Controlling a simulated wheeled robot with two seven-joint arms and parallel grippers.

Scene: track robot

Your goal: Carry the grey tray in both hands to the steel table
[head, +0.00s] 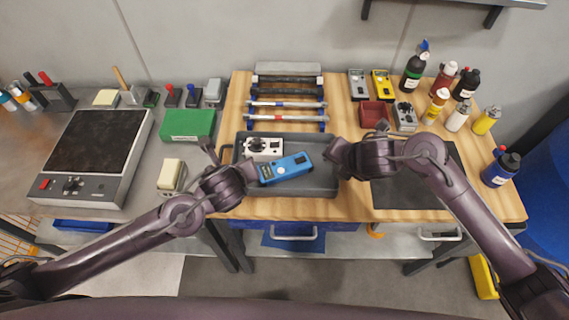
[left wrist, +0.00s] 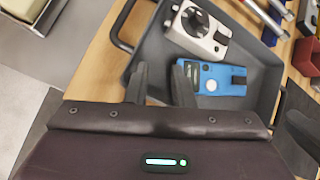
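The grey tray (head: 322,182) lies on the wooden bench, with a black handle at each short end. It holds a blue meter (head: 286,168) and a white device with a round dial (head: 262,147); both also show in the left wrist view. My left gripper (left wrist: 160,82) is at the tray's left end, fingers apart, near the left handle (left wrist: 122,28); nothing is seen gripped. My right gripper (head: 336,154) is at the tray's right end; its fingers are too dark and small to read. The steel table (head: 140,185) stands left of the bench.
A hot plate (head: 92,155), a green box (head: 188,125) and a cream block (head: 171,174) take up room on the steel table. A rack (head: 288,95) stands behind the tray. Several bottles (head: 440,100) and a dark mat (head: 405,193) are to the right.

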